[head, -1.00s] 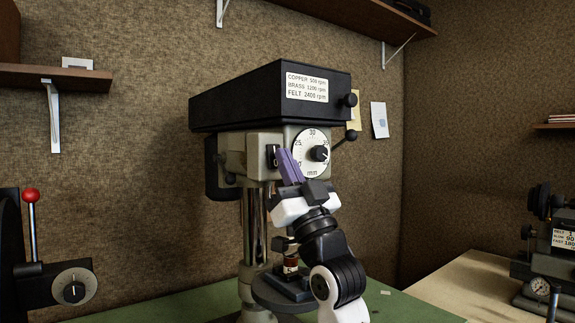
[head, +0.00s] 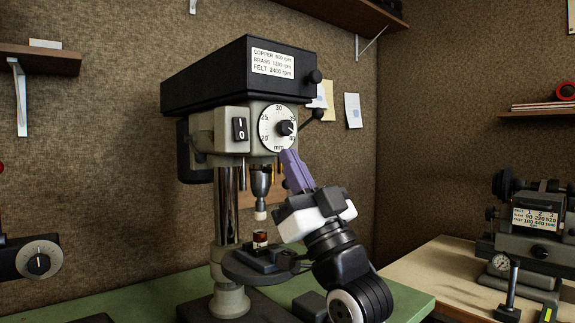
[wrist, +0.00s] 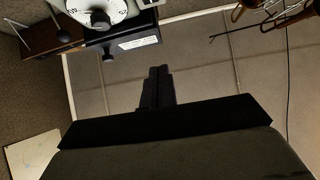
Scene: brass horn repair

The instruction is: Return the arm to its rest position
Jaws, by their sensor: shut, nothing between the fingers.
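My gripper (head: 295,170) is in front of the drill press (head: 250,75) in the head view, just below its round dial (head: 278,127). Its purple fingers are together with nothing between them and point up and to the left. In the wrist view, the fingers (wrist: 157,88) show dark and close together, pointing toward the ceiling. The dial also shows at the top left of the wrist view (wrist: 97,8). The arm rises from the bottom of the head view, right of the press table (head: 240,266).
A small copper-brown part (head: 260,240) sits in a dark vise (head: 268,258) on the press table, below the chuck (head: 261,182). A second machine (head: 535,235) stands on a pale bench at right. Brass horns (wrist: 290,15) hang at the wrist view's upper right.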

